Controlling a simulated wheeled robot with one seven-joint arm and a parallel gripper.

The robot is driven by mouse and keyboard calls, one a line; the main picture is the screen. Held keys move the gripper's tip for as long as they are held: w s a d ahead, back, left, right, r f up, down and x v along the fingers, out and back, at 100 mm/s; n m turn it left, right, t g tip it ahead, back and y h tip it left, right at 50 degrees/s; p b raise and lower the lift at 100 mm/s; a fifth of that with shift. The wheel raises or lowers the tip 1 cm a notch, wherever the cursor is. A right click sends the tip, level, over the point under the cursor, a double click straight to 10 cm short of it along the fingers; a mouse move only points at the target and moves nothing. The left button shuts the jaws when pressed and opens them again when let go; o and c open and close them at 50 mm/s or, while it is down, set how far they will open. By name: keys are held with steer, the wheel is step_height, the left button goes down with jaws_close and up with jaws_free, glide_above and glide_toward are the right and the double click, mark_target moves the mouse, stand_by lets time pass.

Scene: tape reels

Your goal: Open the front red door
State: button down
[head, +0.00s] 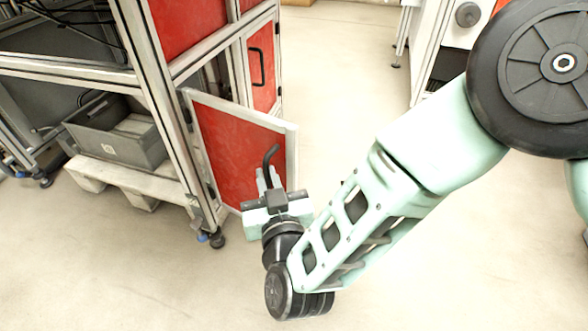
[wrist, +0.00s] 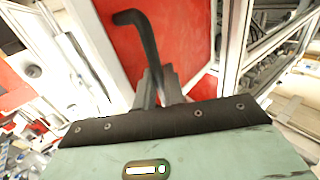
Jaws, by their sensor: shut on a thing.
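The front red door (head: 222,148) is a red panel in a pale metal frame, hinged at the cabinet's corner post on its left. It stands swung partly out from the cabinet. Its black handle (head: 271,153) is on the panel, and the handle also shows large in the wrist view (wrist: 140,27). My gripper (head: 265,178) is at the door's front face, shut on the lower part of the handle. In the wrist view my fingers (wrist: 160,88) close around the handle's lower end, and its bent upper end sticks out above them.
The metal-framed cabinet (head: 150,48) stands behind and left of the door. Inside it a grey bin (head: 118,136) sits on a pale pallet (head: 125,178). Another red door (head: 261,68) with a black handle is further back. The floor (head: 340,110) right of the door is clear.

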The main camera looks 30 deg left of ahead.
steer(key=shift+s+a, duration=0.2)
steer(key=shift+s, duration=0.35)
steer(key=c, duration=1.8)
jaws_free()
steer(key=shift+c, duration=0.2)
steer(key=p+v, duration=0.4)
steer(key=v, duration=1.3)
steer(key=shift+d, duration=0.2)
steer(key=shift+s+r, duration=0.1)
steer(key=shift+r, duration=0.1)
